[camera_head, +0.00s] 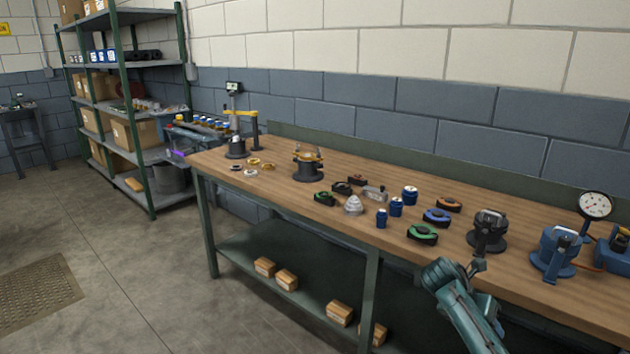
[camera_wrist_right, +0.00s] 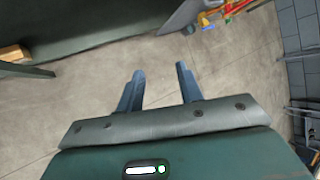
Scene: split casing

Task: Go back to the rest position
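My right gripper (camera_wrist_right: 160,68) shows in the right wrist view with its two fingers apart. Nothing is between them but the concrete floor beyond. In the head view one teal arm of mine comes in at the lower right, in front of the workbench (camera_head: 300,206) edge. Its fingers cannot be made out there. My left gripper is in neither view. On the bench stand a dark grey fixture (camera_head: 488,232), a blue fixture (camera_head: 556,252) and a dark round base with a brass-coloured top (camera_head: 308,164).
Blue cylinders (camera_head: 396,207), green-and-black clamp rings (camera_head: 422,234) and a pale cone-shaped stack (camera_head: 353,205) sit mid-bench. A pressure gauge (camera_head: 595,205) stands at the right. Shelving (camera_head: 145,165) with boxes stands at the left. The floor (camera_head: 130,270) in front is open.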

